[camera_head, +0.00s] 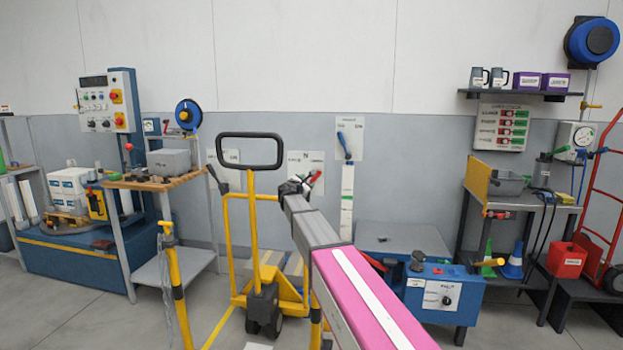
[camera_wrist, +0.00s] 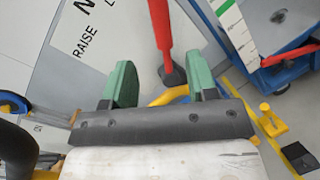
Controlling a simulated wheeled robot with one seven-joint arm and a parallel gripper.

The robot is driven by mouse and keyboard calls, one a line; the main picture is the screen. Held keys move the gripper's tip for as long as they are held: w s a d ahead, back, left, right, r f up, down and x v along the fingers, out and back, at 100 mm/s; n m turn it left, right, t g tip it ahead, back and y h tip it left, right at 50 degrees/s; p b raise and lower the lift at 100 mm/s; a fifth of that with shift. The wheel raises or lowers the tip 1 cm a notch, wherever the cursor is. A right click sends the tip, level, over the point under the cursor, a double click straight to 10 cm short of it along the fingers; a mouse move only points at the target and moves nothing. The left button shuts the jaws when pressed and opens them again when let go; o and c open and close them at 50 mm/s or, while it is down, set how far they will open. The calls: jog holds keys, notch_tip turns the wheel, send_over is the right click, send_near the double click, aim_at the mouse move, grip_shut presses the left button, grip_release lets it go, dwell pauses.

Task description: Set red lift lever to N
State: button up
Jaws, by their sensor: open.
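The red lift lever (camera_head: 316,177) stands at a white label plate (camera_head: 304,160) in the head view and leans to the upper right, towards the plate's right-hand label. In the wrist view the red lever (camera_wrist: 160,27) comes down from the top edge to a dark foot, and the plate (camera_wrist: 92,35) shows "N", "RAISE" and a cut-off "L". My gripper (camera_head: 293,188) is just left of the lever in the head view. In the wrist view my gripper (camera_wrist: 162,82) has its green fingers apart, with the lever's foot beyond the gap. Contact does not show.
A yellow pallet truck (camera_head: 268,285) with a black loop handle (camera_head: 249,151) stands to the left of my arm. A blue lever (camera_head: 345,147) is on another plate to the right. A blue machine (camera_head: 445,295) stands at the lower right. A workbench (camera_head: 160,180) is at left.

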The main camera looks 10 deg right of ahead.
aim_at(315, 177)
jog(key=x, duration=1)
jog(key=shift+d, duration=0.1)
grip_shut()
